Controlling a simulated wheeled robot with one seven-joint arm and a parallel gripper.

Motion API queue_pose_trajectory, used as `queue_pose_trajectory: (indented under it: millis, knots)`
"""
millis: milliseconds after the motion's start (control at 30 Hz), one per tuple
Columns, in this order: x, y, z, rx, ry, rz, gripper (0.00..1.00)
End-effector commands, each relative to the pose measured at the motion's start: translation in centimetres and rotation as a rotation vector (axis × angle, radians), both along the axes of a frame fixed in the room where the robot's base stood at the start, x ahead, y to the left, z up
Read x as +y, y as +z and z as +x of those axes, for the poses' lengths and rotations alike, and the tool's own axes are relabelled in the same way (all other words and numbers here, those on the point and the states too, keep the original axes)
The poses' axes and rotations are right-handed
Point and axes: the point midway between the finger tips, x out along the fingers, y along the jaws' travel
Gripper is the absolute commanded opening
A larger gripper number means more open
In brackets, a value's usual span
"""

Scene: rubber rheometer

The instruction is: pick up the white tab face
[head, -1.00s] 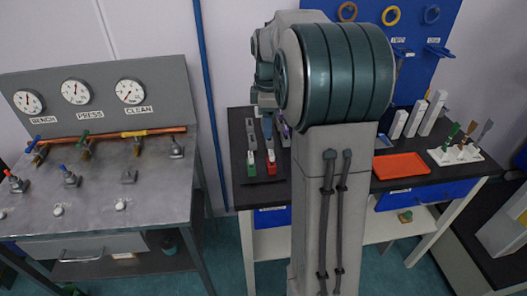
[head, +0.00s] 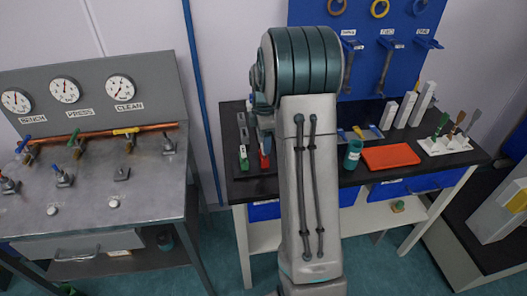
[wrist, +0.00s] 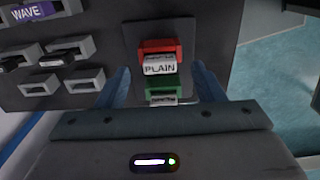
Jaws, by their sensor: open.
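A white tab face lettered PLAIN (wrist: 160,66) sits at the red holder (wrist: 159,47) in the wrist view. A second white tab (wrist: 163,100) shows at the green holder (wrist: 162,87) just below, partly hidden by my gripper body. My gripper (wrist: 160,70) is open, with one blue finger on each side of the PLAIN tab and nothing held. I cannot tell how far above the tab the fingers are.
A rack with grey slots and a purple WAVE tab (wrist: 28,12) lies left in the wrist view. On the bench are a teal cup (head: 353,154), an orange tray (head: 391,156) and white upright blocks (head: 407,108). A gauge panel (head: 90,95) stands left.

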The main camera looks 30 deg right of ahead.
Motion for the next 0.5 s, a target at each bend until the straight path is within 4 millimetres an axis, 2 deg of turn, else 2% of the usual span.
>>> queue_pose_trajectory:
  millis: [233, 500]
  knots:
    - [0.2, -3.5, 0.0, 0.004, -0.001, 0.001, 0.62]
    - [0.2, -4.0, 0.1, 0.001, -0.001, 0.000, 0.62]
